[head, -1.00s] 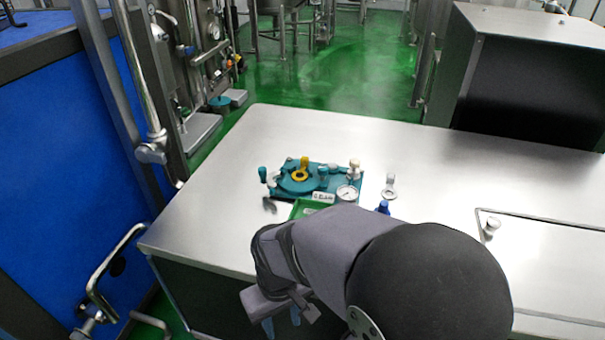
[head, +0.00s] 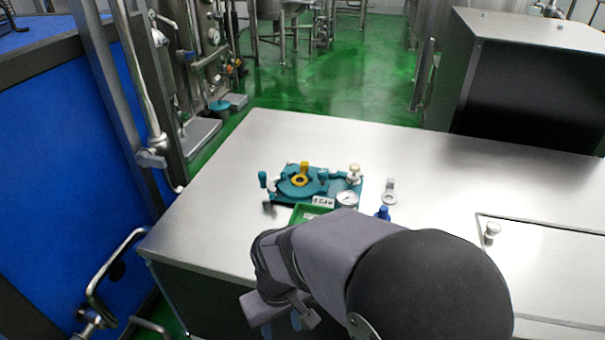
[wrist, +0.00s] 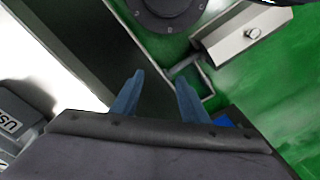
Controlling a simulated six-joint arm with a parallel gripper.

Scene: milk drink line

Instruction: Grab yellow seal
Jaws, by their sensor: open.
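The yellow seal (head: 301,179) is a ring with an upright tab. It sits on top of the round teal part of a teal fixture (head: 345,187) on the steel table. My gripper (wrist: 155,95) shows two blue fingers, spread apart with nothing between them. The wrist view shows the table side and green floor, not the seal.
A green tray (head: 303,213) lies in front of the fixture, partly hidden by my arm. A gauge (head: 347,198), a blue-topped piece (head: 383,212) and a grey ring with a tab (head: 389,191) are close by. The steel table (head: 240,180) is bare left of the fixture.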

